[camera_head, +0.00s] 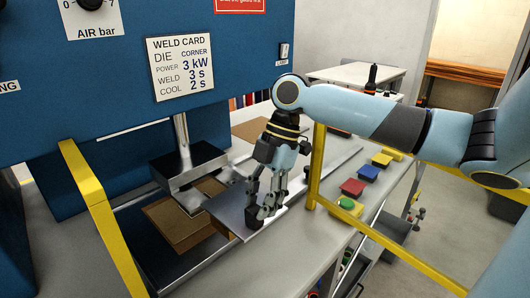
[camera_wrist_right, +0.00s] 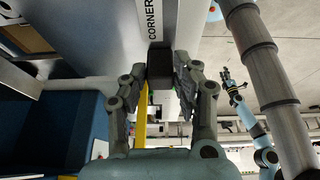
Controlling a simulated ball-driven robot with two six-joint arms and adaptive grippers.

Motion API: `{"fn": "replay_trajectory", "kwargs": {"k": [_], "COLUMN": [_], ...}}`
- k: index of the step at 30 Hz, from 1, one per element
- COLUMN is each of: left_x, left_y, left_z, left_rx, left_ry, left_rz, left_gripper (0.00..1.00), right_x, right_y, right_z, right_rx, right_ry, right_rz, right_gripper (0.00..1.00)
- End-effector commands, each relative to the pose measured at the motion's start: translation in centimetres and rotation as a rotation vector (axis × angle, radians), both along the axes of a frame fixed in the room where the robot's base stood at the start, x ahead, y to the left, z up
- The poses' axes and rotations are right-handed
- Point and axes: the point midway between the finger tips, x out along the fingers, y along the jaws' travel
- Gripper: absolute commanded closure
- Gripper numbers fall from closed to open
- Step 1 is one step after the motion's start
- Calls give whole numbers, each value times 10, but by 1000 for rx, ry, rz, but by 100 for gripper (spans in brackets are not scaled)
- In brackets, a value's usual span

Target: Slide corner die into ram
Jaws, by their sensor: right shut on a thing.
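The ram (camera_head: 188,162) is a grey metal block hanging on a rod from the blue machine. My right gripper (camera_head: 262,214) points down, to the right of the ram and nearer the front. It is shut on the corner die's dark grip block (camera_wrist_right: 160,69). The corner die (camera_head: 232,213) is a flat grey metal piece reaching left toward the ram, below its level in the picture; I cannot tell if they touch. Its white "CORNER" label (camera_wrist_right: 154,20) shows in the wrist view. My left gripper (camera_wrist_right: 234,83) appears small at the right of the wrist view.
A brown sheet (camera_head: 183,222) lies below the ram. Yellow rails (camera_head: 90,205) flank the work area; another yellow post (camera_head: 316,165) stands right of my gripper. Coloured pads and a green button (camera_head: 346,204) line the table's right edge. A weld card (camera_head: 181,66) hangs above.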

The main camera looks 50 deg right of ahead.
Motion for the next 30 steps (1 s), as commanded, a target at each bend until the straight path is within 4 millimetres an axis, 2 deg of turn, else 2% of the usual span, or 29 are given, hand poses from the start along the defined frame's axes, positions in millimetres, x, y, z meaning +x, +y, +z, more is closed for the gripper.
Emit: {"fn": "replay_trajectory", "kwargs": {"k": [30], "left_x": [-1], "left_y": [0], "left_z": [-33], "left_rx": [0], "left_ry": [2], "left_rz": [0], "left_gripper": [60], "right_x": [43], "right_y": [-5], "right_z": [0], "right_rx": [1], "right_ry": [-2], "right_rz": [-1], "right_gripper": [100]}}
